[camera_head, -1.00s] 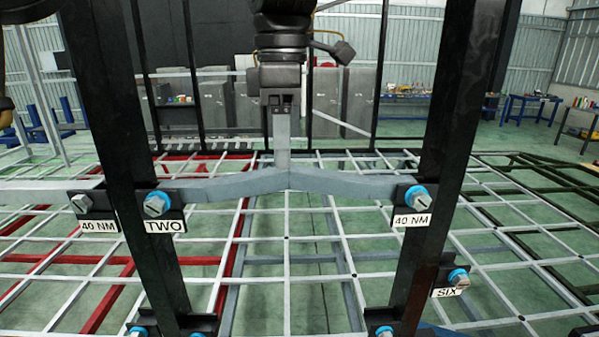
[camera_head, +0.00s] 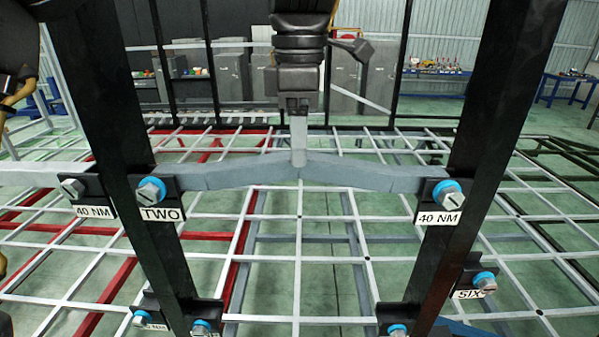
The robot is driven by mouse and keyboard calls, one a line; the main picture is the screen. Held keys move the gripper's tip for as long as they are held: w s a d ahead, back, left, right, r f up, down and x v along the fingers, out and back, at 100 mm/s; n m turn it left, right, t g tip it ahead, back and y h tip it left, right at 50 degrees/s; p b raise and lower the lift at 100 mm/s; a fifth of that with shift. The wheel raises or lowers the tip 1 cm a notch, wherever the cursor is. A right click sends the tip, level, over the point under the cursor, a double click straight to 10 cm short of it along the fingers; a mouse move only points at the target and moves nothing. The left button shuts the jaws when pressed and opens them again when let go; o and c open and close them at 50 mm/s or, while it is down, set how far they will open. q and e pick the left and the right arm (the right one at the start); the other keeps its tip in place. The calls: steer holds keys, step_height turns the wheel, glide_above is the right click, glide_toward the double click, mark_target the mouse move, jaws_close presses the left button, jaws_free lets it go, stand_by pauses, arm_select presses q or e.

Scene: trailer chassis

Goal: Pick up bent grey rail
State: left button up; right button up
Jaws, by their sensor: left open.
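The bent grey rail (camera_head: 345,174) spans the middle of the view between two black uprights. My right gripper is out of view.
The black left upright (camera_head: 108,110) and right upright (camera_head: 485,120) flank the rail. A light grey grid frame (camera_head: 297,275) lies below. Blue tables (camera_head: 567,80) stand far right.

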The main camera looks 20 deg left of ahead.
mark_target(299, 171)
arm_select(q)
steer(key=shift+s+f, duration=0.1)
steer(key=shift+f, duration=0.05)
steer(key=shift+s+f, duration=0.15)
steer(key=shift+f, duration=0.2)
step_height(299, 171, down, 4)
steer(key=shift+r, duration=0.25)
steer(key=shift+w+a+f, duration=0.1)
steer(key=shift+w+f, duration=0.2)
steer(key=shift+f, duration=0.15)
steer(key=shift+s, duration=0.15)
steer(key=shift+s+r, duration=0.1)
steer(key=shift+c, duration=1)
jaws_close()
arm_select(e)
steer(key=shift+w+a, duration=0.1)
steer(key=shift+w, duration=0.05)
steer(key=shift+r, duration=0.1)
